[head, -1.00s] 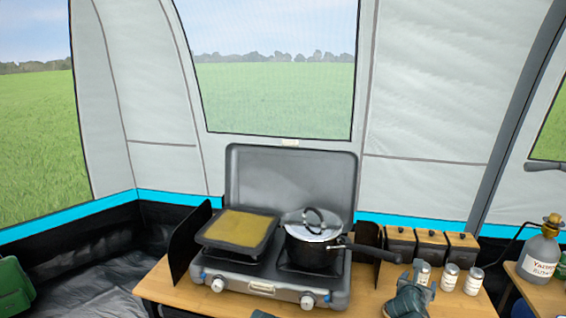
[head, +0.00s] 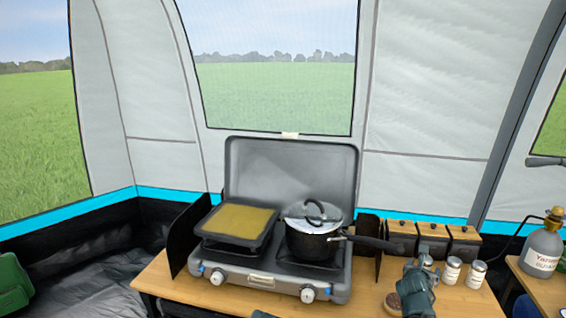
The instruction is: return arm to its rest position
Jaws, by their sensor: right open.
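My right gripper (head: 417,270) is dark blue-green and hangs over the right end of the wooden table (head: 360,297). Its jaws are open, pointing away from me, close to the small white tins (head: 452,270). It partly hides the leftmost tin. I see nothing held in it. My left gripper is not clearly in view. A small dark piece (head: 262,314) at the bottom edge is too cut off to identify.
A two-burner stove (head: 262,282) holds a square griddle pan (head: 237,222) and a lidded black pot (head: 312,232), its handle pointing right. Wooden-lidded canisters (head: 433,240) stand behind the tins. A brown round thing (head: 392,302) lies beside my gripper. A bottle (head: 541,250) stands far right.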

